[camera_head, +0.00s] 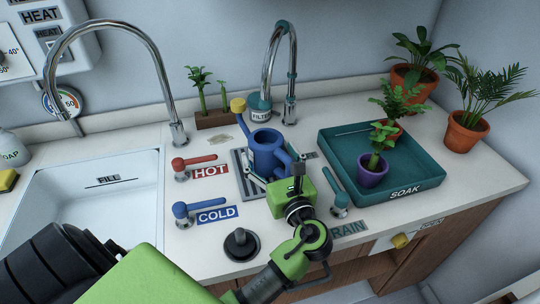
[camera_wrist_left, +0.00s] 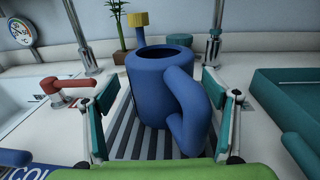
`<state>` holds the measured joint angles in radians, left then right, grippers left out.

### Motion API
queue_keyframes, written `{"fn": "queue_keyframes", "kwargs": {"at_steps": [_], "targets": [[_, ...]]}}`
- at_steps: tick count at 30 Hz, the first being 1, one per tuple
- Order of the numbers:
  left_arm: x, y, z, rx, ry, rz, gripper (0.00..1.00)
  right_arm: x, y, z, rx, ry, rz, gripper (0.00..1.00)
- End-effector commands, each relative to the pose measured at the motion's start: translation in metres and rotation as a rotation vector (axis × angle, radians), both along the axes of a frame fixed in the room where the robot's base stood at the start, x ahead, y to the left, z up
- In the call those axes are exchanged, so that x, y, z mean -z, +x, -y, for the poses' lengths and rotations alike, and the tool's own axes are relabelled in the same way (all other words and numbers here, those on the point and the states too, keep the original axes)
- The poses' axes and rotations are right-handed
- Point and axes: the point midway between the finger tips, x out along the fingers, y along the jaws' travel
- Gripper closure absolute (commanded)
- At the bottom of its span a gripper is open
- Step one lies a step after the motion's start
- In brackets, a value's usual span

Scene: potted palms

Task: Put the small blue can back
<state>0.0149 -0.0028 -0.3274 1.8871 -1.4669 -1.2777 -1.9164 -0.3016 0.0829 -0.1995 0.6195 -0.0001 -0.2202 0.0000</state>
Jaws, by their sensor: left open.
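The small blue watering can (camera_head: 267,150) stands upright on the dark slotted grate under the filter tap. Its yellow spout head (camera_head: 238,105) points up and left; its handle faces my gripper. In the left wrist view the can (camera_wrist_left: 160,92) fills the middle, with the handle loop at its right. My left gripper (camera_head: 274,176) is open at the near side of the can. In the left wrist view its fingers stand to the left and right of the can, with gaps visible. My right gripper is not in view.
The filter tap (camera_head: 291,75) rises behind the can. Red hot (camera_head: 179,165) and blue cold (camera_head: 180,210) levers stand left. A black plunger-like knob (camera_head: 241,243) stands in front.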

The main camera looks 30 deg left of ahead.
Motion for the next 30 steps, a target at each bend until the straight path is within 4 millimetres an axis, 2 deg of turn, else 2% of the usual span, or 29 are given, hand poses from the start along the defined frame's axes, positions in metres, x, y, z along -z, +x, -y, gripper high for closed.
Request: {"fn": "queue_keyframes", "kwargs": {"at_steps": [9, 15, 21, 30], "targets": [[-0.002, -0.038, 0.052, 0.004, -0.004, -0.008, 0.21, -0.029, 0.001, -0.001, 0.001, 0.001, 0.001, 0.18], [-0.001, -0.060, 0.081, 0.002, -0.003, -0.005, 0.21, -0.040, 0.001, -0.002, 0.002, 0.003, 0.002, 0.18], [0.000, -0.069, 0.094, 0.002, -0.003, -0.002, 0.21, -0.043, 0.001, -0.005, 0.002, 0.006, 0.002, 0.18], [0.001, -0.070, 0.095, 0.001, -0.002, 0.000, 0.21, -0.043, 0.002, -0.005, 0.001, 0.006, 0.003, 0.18]]}}
